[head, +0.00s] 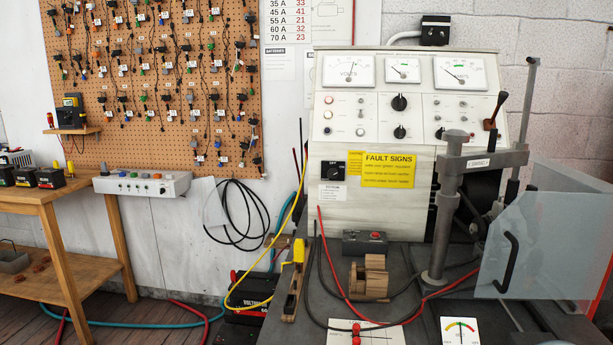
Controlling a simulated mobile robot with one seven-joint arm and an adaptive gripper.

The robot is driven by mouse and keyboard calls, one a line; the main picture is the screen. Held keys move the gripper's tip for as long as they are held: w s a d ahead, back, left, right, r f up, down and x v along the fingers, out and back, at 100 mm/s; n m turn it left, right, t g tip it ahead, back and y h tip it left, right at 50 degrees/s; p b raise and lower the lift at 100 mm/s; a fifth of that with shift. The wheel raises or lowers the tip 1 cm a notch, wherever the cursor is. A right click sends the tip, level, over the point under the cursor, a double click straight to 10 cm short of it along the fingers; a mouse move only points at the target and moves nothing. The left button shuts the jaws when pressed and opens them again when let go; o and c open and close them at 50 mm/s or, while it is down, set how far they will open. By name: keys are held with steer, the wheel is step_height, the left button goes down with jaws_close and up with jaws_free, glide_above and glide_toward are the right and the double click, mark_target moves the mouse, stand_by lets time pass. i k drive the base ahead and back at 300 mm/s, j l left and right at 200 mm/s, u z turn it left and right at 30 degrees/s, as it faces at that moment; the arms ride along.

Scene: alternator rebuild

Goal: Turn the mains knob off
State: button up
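A light grey test bench console (326,215) stands right of centre in the head view. A black rotary switch (332,170) with small white lettering sits low on its front, left of a yellow fault signs label (388,170). Its lettering and pointer are too small to read surely. Two more black knobs, an upper one (399,103) and a lower one (399,132), sit mid-panel under the meters. I cannot tell from labels which knob is the mains. Nothing touches these knobs. My gripper is not in view.
A clamp post (446,215) and a clear guard (545,250) with a black handle stand at the right. Red and black cables cross the dark bench top around a tan part (370,278). A wooden table (55,200) is at the left. The space before the rotary switch looks clear.

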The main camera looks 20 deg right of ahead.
mark_target(332, 172)
steer(key=i, duration=0.85)
